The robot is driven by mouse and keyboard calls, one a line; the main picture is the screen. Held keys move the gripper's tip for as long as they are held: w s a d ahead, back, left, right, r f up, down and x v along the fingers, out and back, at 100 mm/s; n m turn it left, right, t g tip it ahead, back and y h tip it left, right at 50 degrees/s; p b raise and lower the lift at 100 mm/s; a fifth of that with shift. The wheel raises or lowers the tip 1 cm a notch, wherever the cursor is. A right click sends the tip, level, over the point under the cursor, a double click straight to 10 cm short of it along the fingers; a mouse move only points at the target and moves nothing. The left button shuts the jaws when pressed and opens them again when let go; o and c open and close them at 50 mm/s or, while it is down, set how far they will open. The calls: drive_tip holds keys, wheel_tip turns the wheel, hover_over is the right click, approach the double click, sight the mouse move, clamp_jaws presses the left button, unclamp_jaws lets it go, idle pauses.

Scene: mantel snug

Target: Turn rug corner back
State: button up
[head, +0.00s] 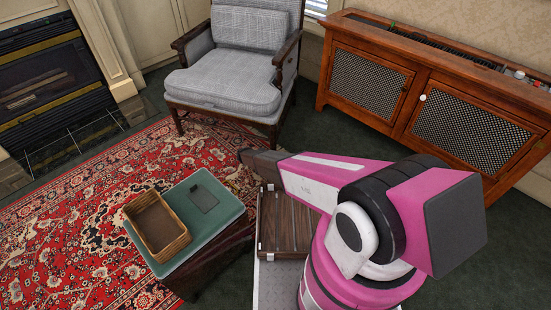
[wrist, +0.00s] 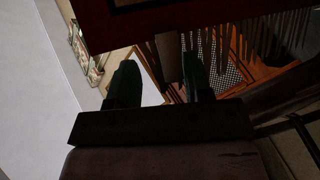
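The red patterned rug (head: 80,210) lies on the dark carpet at the left in the head view. Its right end runs behind the low table and close to my gripper (head: 249,157), so I cannot make out the near corner clearly. In the wrist view, a dark red bordered surface with fringe-like strands (wrist: 190,18), which looks like the rug's edge, fills the top. My gripper (wrist: 159,72) shows there with its two fingers apart, below that edge. I see nothing held between them, but the view is dark.
A low table bears a teal tray (head: 228,207) with a wicker basket (head: 157,228) and a flat grey item (head: 204,198). A grey armchair (head: 228,84) stands beyond my gripper. A wooden cabinet with mesh doors (head: 440,88) stands at the right. The fireplace (head: 45,85) is far left.

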drive_tip(key=a, duration=0.8)
drive_tip(key=shift+w+a, duration=0.35)
drive_tip(key=shift+a, duration=0.05)
